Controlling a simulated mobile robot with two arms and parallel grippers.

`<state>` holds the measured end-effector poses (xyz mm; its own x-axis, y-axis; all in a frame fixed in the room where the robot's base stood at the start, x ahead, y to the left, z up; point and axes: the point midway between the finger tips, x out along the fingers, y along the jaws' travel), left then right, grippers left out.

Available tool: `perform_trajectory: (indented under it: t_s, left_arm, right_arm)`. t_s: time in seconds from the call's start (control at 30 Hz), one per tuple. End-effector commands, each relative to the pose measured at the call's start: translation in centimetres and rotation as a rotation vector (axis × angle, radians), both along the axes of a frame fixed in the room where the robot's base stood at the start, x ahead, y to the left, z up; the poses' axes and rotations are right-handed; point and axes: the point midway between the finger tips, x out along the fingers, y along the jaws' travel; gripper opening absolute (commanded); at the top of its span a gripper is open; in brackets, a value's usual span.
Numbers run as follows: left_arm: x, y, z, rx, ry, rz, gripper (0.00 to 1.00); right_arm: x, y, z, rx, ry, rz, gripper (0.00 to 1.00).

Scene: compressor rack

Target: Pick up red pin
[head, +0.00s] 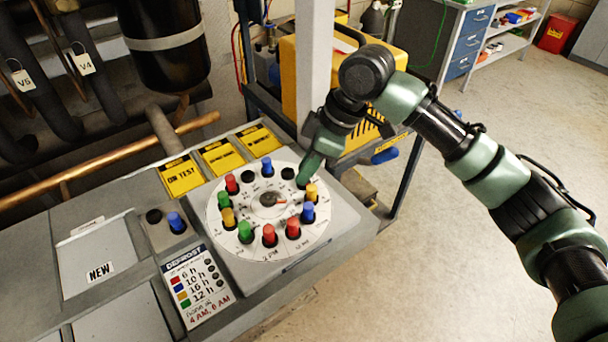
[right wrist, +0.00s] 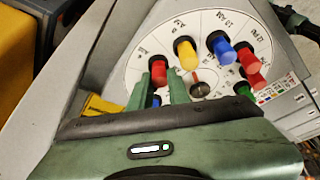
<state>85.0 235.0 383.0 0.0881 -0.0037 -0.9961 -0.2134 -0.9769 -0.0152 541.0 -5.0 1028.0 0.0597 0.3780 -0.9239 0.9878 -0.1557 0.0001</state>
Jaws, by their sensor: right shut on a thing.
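A round white dial plate (head: 268,200) on the grey panel carries a ring of coloured pins around a central knob. My right gripper (head: 304,182) is at the dial's right far edge, beside an empty black socket (head: 288,173) and the yellow pin (head: 311,192). In the right wrist view its green fingers (right wrist: 160,84) are shut on a red pin (right wrist: 158,70). The fingers hide that pin in the head view, and I cannot tell whether its base is in the socket. Other red pins stand at the near side (head: 269,236) and left side (head: 231,185). My left gripper is not seen.
A blue pin (head: 267,166) stands past the empty socket. A defrost label card (head: 197,285) lies left of the dial, with a separate blue knob (head: 176,222) above it. A grey post (head: 313,70) rises behind. The floor at right is clear.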

Motion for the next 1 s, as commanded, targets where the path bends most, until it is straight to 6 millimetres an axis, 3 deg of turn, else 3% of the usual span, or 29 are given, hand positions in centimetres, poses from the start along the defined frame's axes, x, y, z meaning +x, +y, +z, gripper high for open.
perform_trajectory:
  t_s: [0.27,0.43,0.8,1.0]
  left_arm:
    - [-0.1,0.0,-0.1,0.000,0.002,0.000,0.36]
    - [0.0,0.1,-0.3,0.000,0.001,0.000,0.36]
    - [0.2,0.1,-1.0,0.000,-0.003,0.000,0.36]
    - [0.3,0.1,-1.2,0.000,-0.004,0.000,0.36]
  right_arm:
    - [0.0,0.0,0.7,0.000,-0.001,0.000,0.00]
    - [0.1,0.0,3.0,0.001,-0.003,0.000,0.00]
    - [0.1,0.1,13.2,0.002,-0.004,-0.001,0.00]
    - [0.0,0.1,17.6,0.001,-0.002,-0.001,0.00]
